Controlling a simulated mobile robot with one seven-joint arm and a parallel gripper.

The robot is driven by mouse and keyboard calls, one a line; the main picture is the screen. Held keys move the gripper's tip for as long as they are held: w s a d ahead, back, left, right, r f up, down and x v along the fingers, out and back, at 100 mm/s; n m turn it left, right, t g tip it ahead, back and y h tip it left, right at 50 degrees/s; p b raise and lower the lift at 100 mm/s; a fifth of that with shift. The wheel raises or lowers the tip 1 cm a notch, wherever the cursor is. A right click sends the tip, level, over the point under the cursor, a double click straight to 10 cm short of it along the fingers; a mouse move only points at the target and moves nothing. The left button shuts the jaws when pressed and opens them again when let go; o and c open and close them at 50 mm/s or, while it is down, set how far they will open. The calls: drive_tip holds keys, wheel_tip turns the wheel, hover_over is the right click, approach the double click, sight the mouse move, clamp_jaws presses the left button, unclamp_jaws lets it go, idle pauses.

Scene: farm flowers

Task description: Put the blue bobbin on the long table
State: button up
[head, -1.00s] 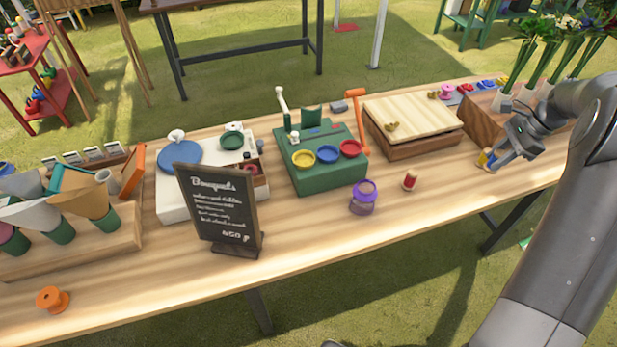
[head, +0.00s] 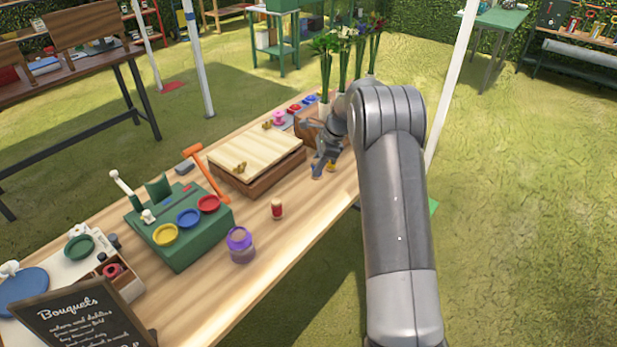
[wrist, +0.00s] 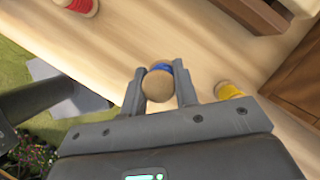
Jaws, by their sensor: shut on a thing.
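My gripper (head: 320,168) is over the right part of the pale wooden table (head: 215,325). In the wrist view, its two fingers (wrist: 160,90) are shut on the blue bobbin (wrist: 159,83), with the bobbin's round wooden end facing the camera and a strip of blue behind it. I cannot tell whether the bobbin touches the tabletop. In the head view, the bobbin is not clearly seen behind the fingers. A yellow bobbin (wrist: 228,91) lies just right of the gripper in the wrist view and also shows in the head view (head: 331,166).
A red bobbin (head: 277,209) and a purple jar (head: 240,245) stand near the front edge. A wooden box (head: 255,160), a green box with coloured dishes (head: 180,225) and flower vases (head: 325,105) line the back. A dark brown table (head: 130,85) stands behind, across grass.

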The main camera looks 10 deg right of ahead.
drive_tip(key=shift+w+a+f, duration=0.25)
drive_tip(key=shift+a+f, duration=0.15)
drive_tip(key=shift+a, duration=0.1)
drive_tip(key=shift+w+a+f, duration=0.25)
drive_tip(key=shift+a+f, duration=0.1)
drive_tip(key=shift+a, duration=0.15)
drive_tip(key=shift+f, duration=1.9)
drive_tip(key=shift+f, duration=0.15)
drive_tip(key=o, duration=1)
drive_tip(key=shift+c, duration=0.2)
